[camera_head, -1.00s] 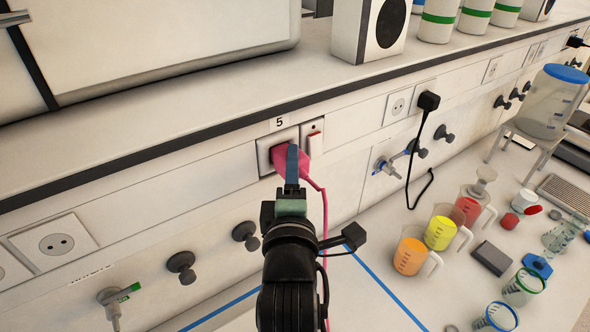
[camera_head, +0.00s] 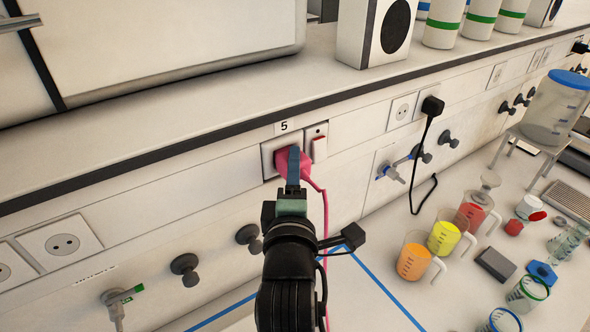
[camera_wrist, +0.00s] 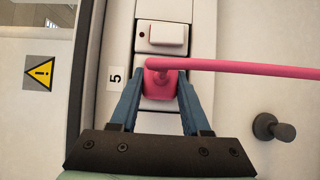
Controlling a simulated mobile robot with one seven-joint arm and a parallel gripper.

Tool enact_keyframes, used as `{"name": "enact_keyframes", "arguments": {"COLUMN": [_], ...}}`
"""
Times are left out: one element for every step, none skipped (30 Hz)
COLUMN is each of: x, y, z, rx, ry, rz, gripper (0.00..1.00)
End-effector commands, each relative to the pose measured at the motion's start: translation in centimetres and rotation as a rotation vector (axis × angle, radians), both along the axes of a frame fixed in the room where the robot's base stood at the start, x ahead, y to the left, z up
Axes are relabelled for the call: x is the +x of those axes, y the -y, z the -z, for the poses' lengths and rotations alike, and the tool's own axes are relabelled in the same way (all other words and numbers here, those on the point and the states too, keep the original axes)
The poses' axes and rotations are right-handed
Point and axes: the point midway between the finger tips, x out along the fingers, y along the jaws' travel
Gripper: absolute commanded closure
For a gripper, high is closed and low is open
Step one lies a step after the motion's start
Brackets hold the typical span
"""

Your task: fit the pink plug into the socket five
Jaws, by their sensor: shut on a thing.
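The pink plug (camera_head: 291,168) is at the socket five plate (camera_head: 268,152), under the label "5" (camera_head: 284,126). My gripper (camera_head: 293,158) is shut on the plug, with a blue finger on each side of it in the wrist view (camera_wrist: 160,84). The plug's front face is against or very near the socket; its pins and the socket holes are hidden, so I cannot tell how deep it sits. The pink cable (camera_wrist: 240,67) leaves the plug and hangs down beside my arm in the head view.
A switch (camera_head: 318,147) is right beside the socket. A black plug (camera_head: 432,106) with a cable sits in another socket farther right. Grey knobs (camera_head: 248,236) stick out of the panel below. Beakers of orange (camera_head: 413,262), yellow (camera_head: 443,238) and red (camera_head: 472,214) liquid stand on the bench at right.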

Motion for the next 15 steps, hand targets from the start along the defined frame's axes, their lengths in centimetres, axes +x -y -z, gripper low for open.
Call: {"name": "enact_keyframes", "arguments": {"x": [0.09,0.1,0.11,0.11,0.11,0.12,0.12,0.12,0.12,0.12,0.12,0.13,0.13,0.13,0.13], "y": [-0.19,-0.2,-0.22,-0.23,-0.24,-0.24,-0.25,-0.26,-0.27,-0.28,-0.28,-0.29,-0.3,-0.3,-0.3], "z": [-0.15,-0.16,-0.18,-0.19,-0.2,-0.22,-0.23,-0.24,-0.26,-0.27,-0.28,-0.3,-0.31,-0.32,-0.31], "rx": [0.001,0.001,0.001,0.001,0.001,0.001,0.002,0.002,0.002,0.002,0.002,0.002,0.002,0.002,0.002], "ry": [0.003,0.004,0.004,0.004,0.004,0.005,0.005,0.005,0.006,0.006,0.006,0.007,0.007,0.007,0.007], "rz": [-0.003,-0.003,-0.003,-0.003,-0.004,-0.004,-0.004,-0.004,-0.004,-0.005,-0.005,-0.005,-0.005,-0.005,-0.005], "gripper": [1.0,1.0,1.0,1.0,1.0,1.0,1.0,1.0,1.0,1.0,1.0,1.0,0.51,0.46,0.39]}}
